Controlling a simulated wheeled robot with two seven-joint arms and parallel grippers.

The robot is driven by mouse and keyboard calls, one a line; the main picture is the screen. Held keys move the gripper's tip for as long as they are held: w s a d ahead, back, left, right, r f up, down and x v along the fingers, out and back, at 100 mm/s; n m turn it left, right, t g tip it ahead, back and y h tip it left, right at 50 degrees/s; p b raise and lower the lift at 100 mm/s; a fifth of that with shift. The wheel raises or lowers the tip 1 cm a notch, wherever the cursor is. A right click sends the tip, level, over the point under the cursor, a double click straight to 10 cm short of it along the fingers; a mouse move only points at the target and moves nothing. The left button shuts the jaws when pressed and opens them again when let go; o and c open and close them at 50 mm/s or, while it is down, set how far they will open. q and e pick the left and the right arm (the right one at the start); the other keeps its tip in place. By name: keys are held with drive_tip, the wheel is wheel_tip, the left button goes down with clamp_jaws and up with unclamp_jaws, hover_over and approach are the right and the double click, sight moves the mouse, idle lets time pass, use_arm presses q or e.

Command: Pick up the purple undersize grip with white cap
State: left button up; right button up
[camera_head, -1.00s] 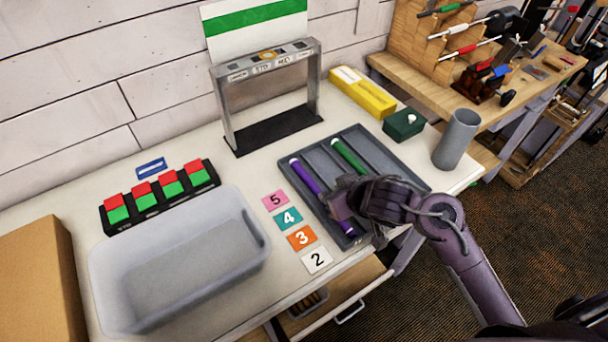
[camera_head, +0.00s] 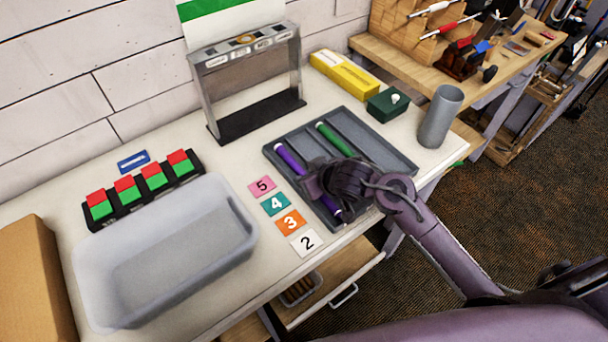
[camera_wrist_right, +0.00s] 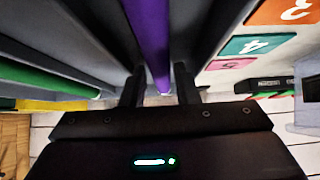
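The purple grip (camera_head: 291,161) lies lengthwise in the left channel of the grey tray (camera_head: 375,129). Its far end shows a white cap (camera_head: 278,146), and my right gripper hides its middle in the head view. My right gripper (camera_wrist_right: 159,88) is down over the tray. In the right wrist view its two fingers stand on either side of the purple grip (camera_wrist_right: 150,35), with small gaps showing, so it looks open around the grip. My left gripper is not in view.
A green grip (camera_head: 335,139) lies in the neighbouring channel. Number cards, such as the pink 5 (camera_head: 262,186), lie left of the tray. A translucent bin (camera_head: 165,255), grey cup (camera_head: 440,115), green box (camera_head: 388,104) and metal gauge frame (camera_head: 297,65) stand around. A drawer (camera_head: 325,285) is open below.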

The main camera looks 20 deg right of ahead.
drive_tip(key=c, duration=0.5)
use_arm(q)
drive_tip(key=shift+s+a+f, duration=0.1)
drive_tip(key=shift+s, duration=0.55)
use_arm(e)
clamp_jaws()
